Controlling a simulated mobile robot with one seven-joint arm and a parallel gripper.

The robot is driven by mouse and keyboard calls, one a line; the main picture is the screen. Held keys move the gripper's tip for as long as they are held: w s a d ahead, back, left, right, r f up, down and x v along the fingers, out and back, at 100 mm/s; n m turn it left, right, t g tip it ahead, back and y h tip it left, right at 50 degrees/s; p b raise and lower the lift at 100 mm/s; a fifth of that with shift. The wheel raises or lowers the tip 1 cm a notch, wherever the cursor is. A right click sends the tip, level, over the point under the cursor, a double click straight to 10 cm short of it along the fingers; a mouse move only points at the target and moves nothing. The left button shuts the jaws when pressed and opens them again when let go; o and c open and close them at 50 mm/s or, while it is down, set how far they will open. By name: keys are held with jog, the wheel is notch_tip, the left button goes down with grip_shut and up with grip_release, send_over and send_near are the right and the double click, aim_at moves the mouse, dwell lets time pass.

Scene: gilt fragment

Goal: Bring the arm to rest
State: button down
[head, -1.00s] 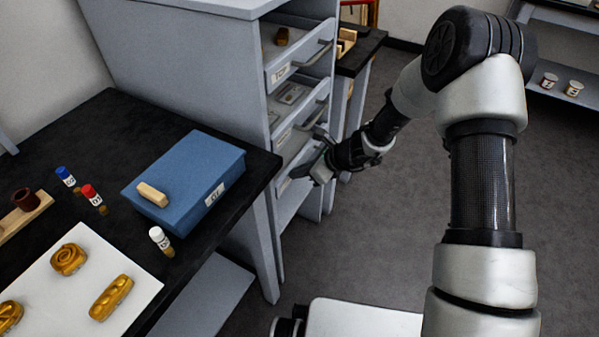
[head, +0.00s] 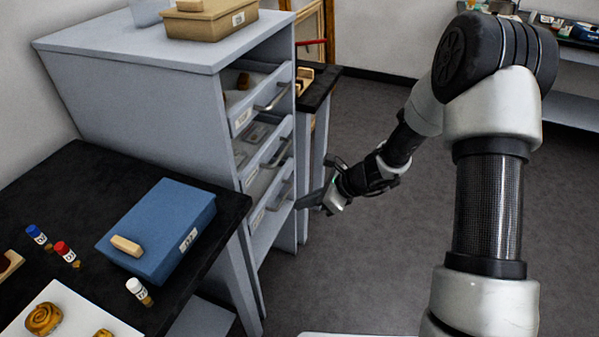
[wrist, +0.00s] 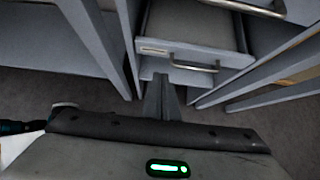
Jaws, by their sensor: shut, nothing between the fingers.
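My gripper (head: 312,201) is in the middle of the head view, at the end of my bent arm. It is in front of the lower part of the grey drawer cabinet (head: 130,65), near the lowest drawer's handle. In the wrist view my gripper (wrist: 161,78) points at the cabinet, its fingers together with nothing between them. Above the fingertips are a drawer handle (wrist: 195,67) and a higher drawer front. I cannot tell from these views whether the fingertips touch the cabinet.
A black table (head: 85,180) at the left bears a blue box (head: 160,225), small capped vials (head: 138,290) and a white board (head: 70,318) with gilt pieces. A tan box (head: 210,22) stands on the cabinet. Open grey floor (head: 360,270) lies around my arm.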

jog(key=s+d+r+n+h, duration=0.2)
jog(key=s+r+n, duration=0.35)
jog(key=r, duration=0.45)
jog(key=s+d+r+n+h, duration=0.1)
jog(key=s+d+r+n, duration=0.2)
jog(key=s+r+n, duration=0.35)
jog(key=s+d+r+n+t+h, duration=0.3)
jog(key=s+d+r+n+h, duration=0.2)
jog(key=s+d+r+n, duration=0.6)
notch_tip(320, 180, up, 23)
jog(key=s+d+m+p, duration=0.1)
jog(key=s+p, duration=0.1)
jog(key=p, duration=1.9)
jog(key=shift+h, duration=0.3)
